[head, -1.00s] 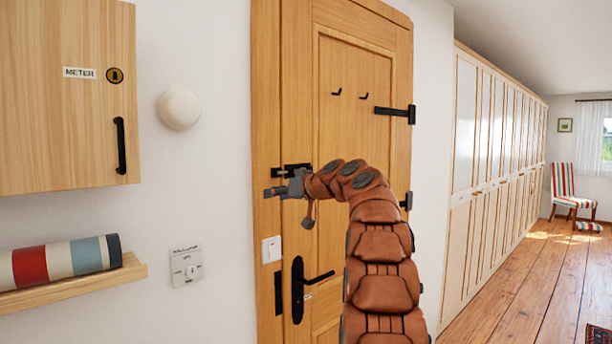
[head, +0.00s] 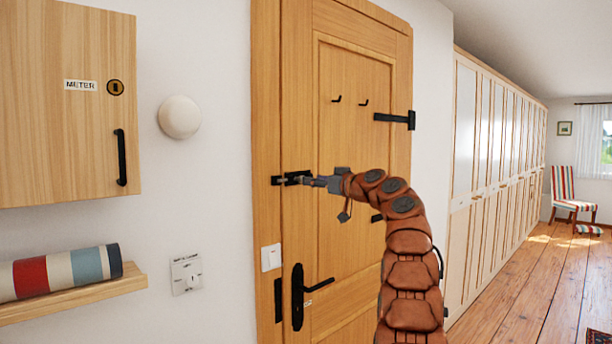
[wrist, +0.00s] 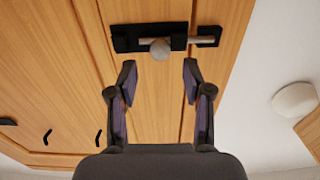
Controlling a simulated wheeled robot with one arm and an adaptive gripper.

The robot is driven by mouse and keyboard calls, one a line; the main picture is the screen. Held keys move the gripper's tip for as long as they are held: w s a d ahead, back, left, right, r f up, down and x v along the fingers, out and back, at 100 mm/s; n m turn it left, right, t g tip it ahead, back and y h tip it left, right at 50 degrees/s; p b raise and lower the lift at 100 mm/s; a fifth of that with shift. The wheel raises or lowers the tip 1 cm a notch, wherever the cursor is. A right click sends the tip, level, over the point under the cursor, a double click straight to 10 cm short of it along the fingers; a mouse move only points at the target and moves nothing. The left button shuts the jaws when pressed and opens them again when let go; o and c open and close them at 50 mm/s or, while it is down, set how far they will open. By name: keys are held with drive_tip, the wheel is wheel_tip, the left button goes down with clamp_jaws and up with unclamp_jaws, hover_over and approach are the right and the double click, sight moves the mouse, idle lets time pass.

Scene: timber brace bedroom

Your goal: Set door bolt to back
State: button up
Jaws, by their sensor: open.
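The black door bolt (head: 291,179) is mounted on the wooden door (head: 350,135) at its left edge, above the handle. In the wrist view, where the door appears upside down, its black body (wrist: 125,42) lies on the door. Its steel rod bridges the gap into the keeper (wrist: 209,36) on the frame side. The round knob (wrist: 160,49) sits at mid-bolt. My gripper (wrist: 159,76) is open and empty, facing the bolt, with the knob just beyond and between its fingertips. No contact shows. In the head view my gripper (head: 308,182) partly covers the bolt's right end.
Coat hooks (head: 350,101) are higher on the door. A meter cabinet (head: 70,110) and a shelf (head: 75,293) with a striped roll project from the left wall.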

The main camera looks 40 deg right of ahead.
sight(294, 180)
drive_tip(key=shift+w+p, duration=1.85)
drive_tip(key=shift+w, duration=0.55)
drive_tip(key=shift+c, duration=0.3)
clamp_jaws()
